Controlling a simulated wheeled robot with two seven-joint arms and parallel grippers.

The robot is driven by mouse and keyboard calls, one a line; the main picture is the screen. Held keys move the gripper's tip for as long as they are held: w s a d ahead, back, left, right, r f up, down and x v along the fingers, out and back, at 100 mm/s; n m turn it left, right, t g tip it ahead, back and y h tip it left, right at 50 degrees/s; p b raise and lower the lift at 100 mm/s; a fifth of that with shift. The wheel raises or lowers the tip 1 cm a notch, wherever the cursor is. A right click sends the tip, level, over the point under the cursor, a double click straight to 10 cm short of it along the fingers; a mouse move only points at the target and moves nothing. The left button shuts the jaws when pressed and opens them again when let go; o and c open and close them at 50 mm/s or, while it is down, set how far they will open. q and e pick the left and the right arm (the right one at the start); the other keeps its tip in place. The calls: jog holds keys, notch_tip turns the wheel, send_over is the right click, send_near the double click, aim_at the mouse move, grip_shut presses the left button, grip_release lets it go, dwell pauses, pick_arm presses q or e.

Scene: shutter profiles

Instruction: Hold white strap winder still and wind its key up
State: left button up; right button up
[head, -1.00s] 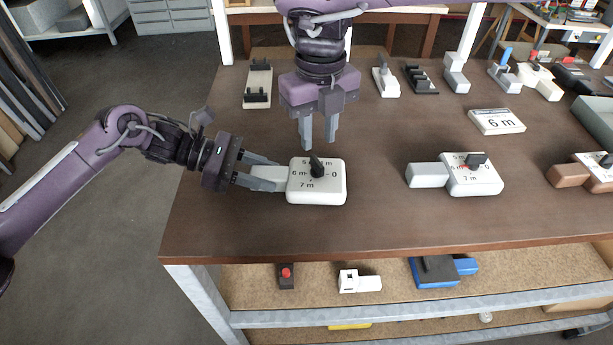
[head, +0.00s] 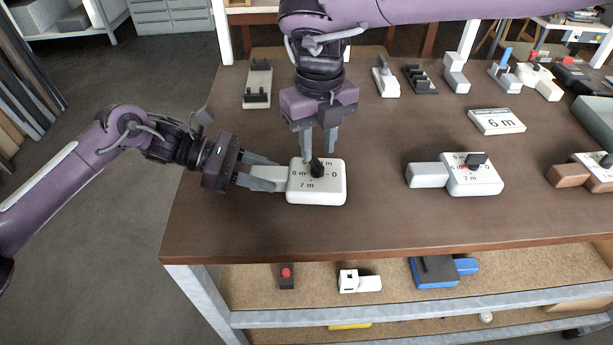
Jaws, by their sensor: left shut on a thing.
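The white strap winder (head: 330,191) lies flat near the front left of the table. Its top is marked 0, 6 m and 7 m, with one more mark partly hidden. Its black key (head: 317,169) stands up on top. My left gripper (head: 277,179) comes in from the left and is shut on the winder's narrow left end. My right gripper (head: 318,152) points down from above with its fingers apart. Its fingertips are at the top of the key, one to each side; I cannot tell whether they touch it.
A similar winder (head: 472,181) lies to the right, and one with a brown end (head: 573,176) lies at the right edge. Small blocks and fittings line the table's back. The tabletop (head: 380,220) around the held winder is clear.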

aim_at(317, 160)
jog(key=shift+f, duration=1.65)
grip_shut()
jog(key=n, duration=0.6)
jog(key=n, duration=0.6)
